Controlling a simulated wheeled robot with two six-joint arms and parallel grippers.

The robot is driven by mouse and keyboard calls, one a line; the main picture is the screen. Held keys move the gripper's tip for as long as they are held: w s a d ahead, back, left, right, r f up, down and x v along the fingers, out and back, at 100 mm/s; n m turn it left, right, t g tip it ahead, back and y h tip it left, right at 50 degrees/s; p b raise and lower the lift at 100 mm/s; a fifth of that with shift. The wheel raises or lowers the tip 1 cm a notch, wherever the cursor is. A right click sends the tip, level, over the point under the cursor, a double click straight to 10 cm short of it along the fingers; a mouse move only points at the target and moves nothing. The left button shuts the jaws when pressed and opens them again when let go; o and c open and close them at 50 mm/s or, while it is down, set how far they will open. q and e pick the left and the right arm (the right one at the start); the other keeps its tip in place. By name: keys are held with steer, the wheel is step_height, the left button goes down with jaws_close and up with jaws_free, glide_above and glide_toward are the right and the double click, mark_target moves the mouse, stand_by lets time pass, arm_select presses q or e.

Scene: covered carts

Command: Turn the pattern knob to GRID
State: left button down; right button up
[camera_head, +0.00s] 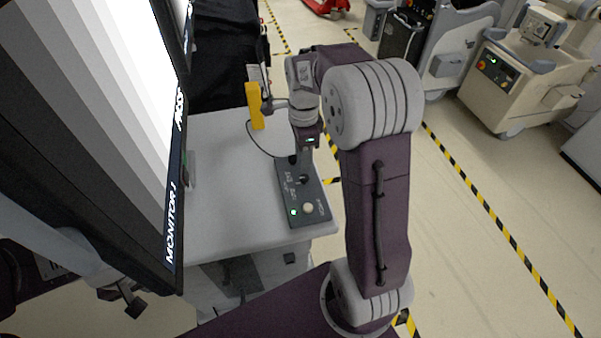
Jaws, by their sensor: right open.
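A dark control box (318,207) lies on the light grey cart top, with a lit green light, a pale round button and small white lettering too small to read. A dark knob (302,180) shows on its far part, partly hidden by my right gripper. My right gripper (303,170) is open and points down at the knob, close over it; I cannot tell whether the fingers touch it. The screen marked MONITOR 1 (125,110) shows grey stripes from white to dark. My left gripper (122,293) is partly seen at the lower left, below the screen; its jaws are unclear.
The cart top (235,190) is mostly clear left of the box. A yellow upright piece (255,106) stands near its far edge, with a thin cable nearby. The big screen fills the left side. Beige equipment carts (500,75) stand at the far right beyond open floor with striped tape.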

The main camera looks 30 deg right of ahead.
mark_target(305, 177)
steer(key=f, duration=0.4)
steer(key=d+f, duration=0.1)
steer(key=f, duration=0.2)
steer(key=shift+w+f, duration=0.1)
steer(key=shift+a+f, duration=0.2)
steer(key=shift+f, duration=0.3)
jaws_close()
